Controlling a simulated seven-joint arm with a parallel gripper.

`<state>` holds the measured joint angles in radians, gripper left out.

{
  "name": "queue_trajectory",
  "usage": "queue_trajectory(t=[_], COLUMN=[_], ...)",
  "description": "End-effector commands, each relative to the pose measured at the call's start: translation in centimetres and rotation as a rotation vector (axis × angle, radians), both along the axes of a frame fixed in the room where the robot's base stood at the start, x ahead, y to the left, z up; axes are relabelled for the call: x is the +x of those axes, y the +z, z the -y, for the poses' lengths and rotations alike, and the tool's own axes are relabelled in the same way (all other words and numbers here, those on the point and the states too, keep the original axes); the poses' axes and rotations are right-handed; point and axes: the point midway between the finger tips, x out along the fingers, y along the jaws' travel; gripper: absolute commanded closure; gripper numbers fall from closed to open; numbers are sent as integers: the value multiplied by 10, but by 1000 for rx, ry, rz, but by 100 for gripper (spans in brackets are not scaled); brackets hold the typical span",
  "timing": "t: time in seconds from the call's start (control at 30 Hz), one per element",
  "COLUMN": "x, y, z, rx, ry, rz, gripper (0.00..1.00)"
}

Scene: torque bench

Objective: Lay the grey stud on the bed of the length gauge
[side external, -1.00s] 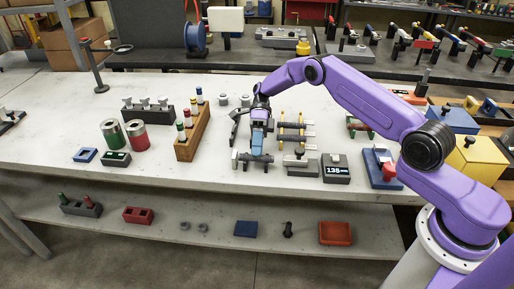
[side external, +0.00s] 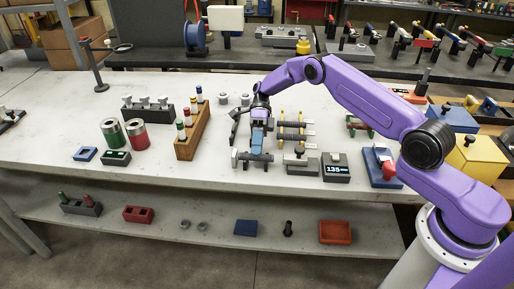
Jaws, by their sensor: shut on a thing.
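My gripper (side external: 256,152) is over the front middle of the bench, pointing down. It is shut on the grey stud (side external: 266,158), which lies roughly level across the fingers. The fingers hide the stud's middle. The length gauge appears to be the grey unit (side external: 301,169) with a raised block, just right of the stud, beside a dark readout box (side external: 336,174) showing "135". I cannot tell whether the stud touches any part of the gauge or the bench below it.
A rack with yellow uprights (side external: 282,123) holds several grey rods close behind my gripper. A wooden block (side external: 193,138) with coloured-top pieces stands to the left. A blue fixture with a red part (side external: 389,172) stands right.

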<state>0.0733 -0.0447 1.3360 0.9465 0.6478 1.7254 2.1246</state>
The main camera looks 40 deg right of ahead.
Motion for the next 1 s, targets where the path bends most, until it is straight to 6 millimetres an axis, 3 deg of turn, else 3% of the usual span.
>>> queue_trajectory(t=[0.03,0.07,0.13,0.57,1.0], x=[0,0,0,3,27], y=[1,1,0,2,20], z=[0,0,0,3,26], rx=[1,1,1,1,1], ry=[0,0,0,-1,-2], rz=[0,0,0,0,1], gripper=[100,69,46,46,46])
